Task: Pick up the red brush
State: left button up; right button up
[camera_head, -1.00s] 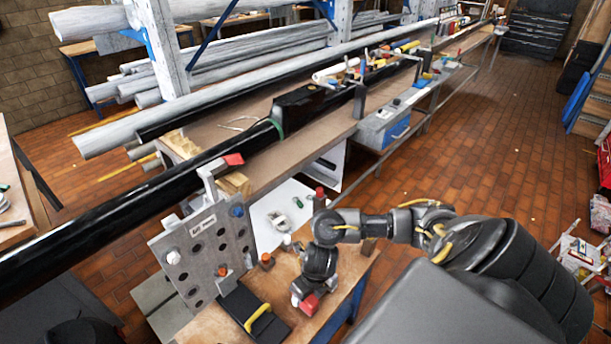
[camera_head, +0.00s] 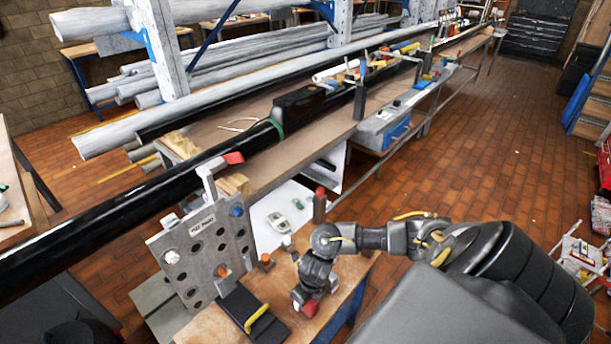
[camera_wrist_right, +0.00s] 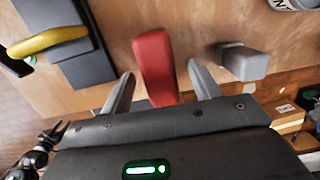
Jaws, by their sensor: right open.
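The red brush (camera_wrist_right: 153,62) shows in the right wrist view as a red tapered handle above the wooden bench top. My right gripper (camera_wrist_right: 160,72) is open, with one finger on each side of the handle and visible gaps to both. The near end of the brush is hidden behind the gripper body. In the head view, only a bit of the red brush (camera_head: 310,308) shows below my right gripper (camera_head: 305,300), near the bench's front edge. A small dark claw (camera_wrist_right: 58,133), apparently my left gripper, shows at the lower left of the wrist view; its opening is unclear.
A black block with a yellow handle (camera_head: 257,318) lies left of the brush. A grey peg-like piece (camera_wrist_right: 243,62) stands right of it. A red-topped post (camera_head: 320,205) is nearby.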

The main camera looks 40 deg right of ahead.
jog(key=shift+w+f, duration=0.25)
jog(key=shift+f, duration=0.6)
jog(key=shift+w+f, duration=0.2)
jog(key=shift+f, duration=0.65)
jog(key=shift+f+b, duration=0.25)
jog(key=shift+b, duration=0.15)
jog(key=shift+c, duration=0.4)
jog(key=c, duration=1.1)
jog(key=shift+o, duration=0.2)
jog(key=shift+r, duration=0.15)
